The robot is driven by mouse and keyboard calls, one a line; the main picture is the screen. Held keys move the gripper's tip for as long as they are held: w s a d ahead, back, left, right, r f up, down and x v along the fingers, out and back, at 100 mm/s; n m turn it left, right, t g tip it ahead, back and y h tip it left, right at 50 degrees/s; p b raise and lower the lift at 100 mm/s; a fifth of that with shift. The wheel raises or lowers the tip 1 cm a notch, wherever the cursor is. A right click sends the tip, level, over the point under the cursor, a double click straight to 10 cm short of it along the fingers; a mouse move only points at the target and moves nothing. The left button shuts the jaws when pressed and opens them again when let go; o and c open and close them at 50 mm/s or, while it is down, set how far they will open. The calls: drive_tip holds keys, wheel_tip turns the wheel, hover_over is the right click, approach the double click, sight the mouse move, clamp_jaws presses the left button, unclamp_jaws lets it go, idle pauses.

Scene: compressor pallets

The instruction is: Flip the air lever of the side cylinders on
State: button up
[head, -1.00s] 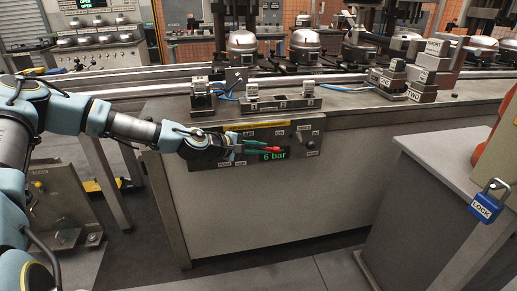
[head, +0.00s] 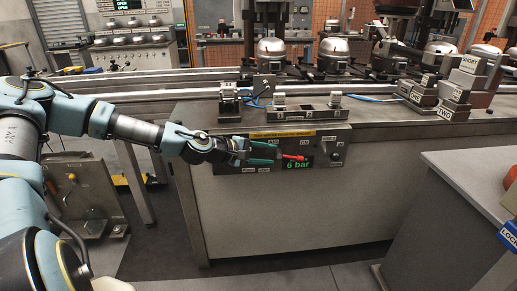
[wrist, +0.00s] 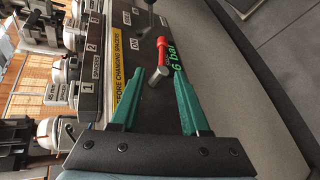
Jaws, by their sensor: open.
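The control panel (head: 343,136) is on the front of the grey bench, with a yellow warning strip and a green "6 bar" display (head: 298,165). A lever with a red handle (head: 294,157) sticks out of the panel beside the display. In the wrist view, the red handle (wrist: 161,52) lies just beyond my fingertips, roughly between them, beside an "ON" label (wrist: 134,43). My gripper (head: 276,153) is open, with green fingers in front of the panel. In the wrist view, my gripper (wrist: 160,76) shows a clear gap between the fingers. I cannot tell whether a finger touches the lever.
A dark knob (head: 336,148) is on the panel's right side. Spacer holders (head: 307,116) stand on the bench top above the panel. A grey side table (head: 470,165) stands at the right. The floor in front of the bench is clear.

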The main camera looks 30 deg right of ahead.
drive_tip(key=p+v, duration=0.4)
drive_tip(key=p, duration=0.4)
drive_tip(key=shift+r, duration=0.25)
drive_tip(key=shift+a+f+p, duration=0.1)
drive_tip(key=shift+a+p, duration=0.05)
drive_tip(key=shift+p, duration=0.4)
drive_tip(key=shift+c, duration=0.3)
